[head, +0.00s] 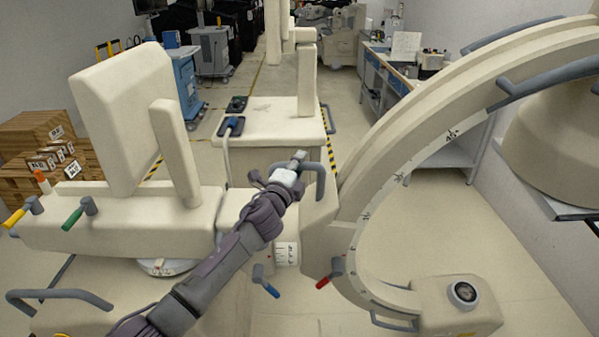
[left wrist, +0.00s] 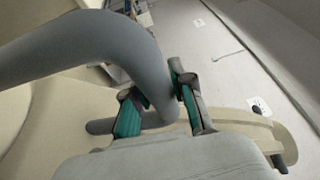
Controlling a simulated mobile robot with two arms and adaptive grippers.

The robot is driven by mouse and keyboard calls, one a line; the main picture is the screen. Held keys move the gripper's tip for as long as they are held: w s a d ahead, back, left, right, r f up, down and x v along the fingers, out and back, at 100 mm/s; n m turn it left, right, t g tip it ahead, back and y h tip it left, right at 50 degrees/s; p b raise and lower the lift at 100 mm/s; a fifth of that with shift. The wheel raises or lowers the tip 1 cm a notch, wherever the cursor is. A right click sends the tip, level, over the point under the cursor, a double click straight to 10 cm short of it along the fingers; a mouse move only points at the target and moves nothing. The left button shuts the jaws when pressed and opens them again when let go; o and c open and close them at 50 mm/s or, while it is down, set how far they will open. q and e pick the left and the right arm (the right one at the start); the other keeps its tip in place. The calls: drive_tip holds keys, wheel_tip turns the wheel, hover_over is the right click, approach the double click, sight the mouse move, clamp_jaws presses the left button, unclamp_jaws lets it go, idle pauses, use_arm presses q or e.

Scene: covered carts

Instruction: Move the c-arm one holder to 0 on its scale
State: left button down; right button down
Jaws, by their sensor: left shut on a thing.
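The cream c-arm (head: 420,140) curves from the upper right down to a block with a round dial. A grey-blue loop handle (head: 320,178) stands on the holder. My left gripper (head: 299,157) is shut on this handle. In the left wrist view the fingers (left wrist: 155,88) lie on both sides of the thick grey handle bar (left wrist: 95,42). My right gripper is not in view.
Red (head: 323,283) and blue (head: 272,290) levers stick out below the holder. A cream cart (head: 275,115) stands behind. At left are another cream unit (head: 125,215) and stacked boxes (head: 40,140). Clear floor lies at the right, below a bench (head: 440,155).

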use_arm(q)
drive_tip(key=w+b, duration=0.1)
drive_tip(key=w, duration=0.2)
drive_tip(key=c, duration=1.4)
unclamp_jaws()
drive_tip(key=shift+f, duration=0.1)
drive_tip(key=shift+o, duration=1.3)
drive_tip(key=shift+s, duration=0.15)
drive_tip(key=shift+o, duration=0.9)
drive_tip(key=shift+s+a+r, duration=0.1)
drive_tip(key=shift+s+r, duration=0.15)
drive_tip(key=r+v, duration=0.1)
drive_tip(key=v, duration=1.1)
drive_tip(key=shift+f, duration=0.45)
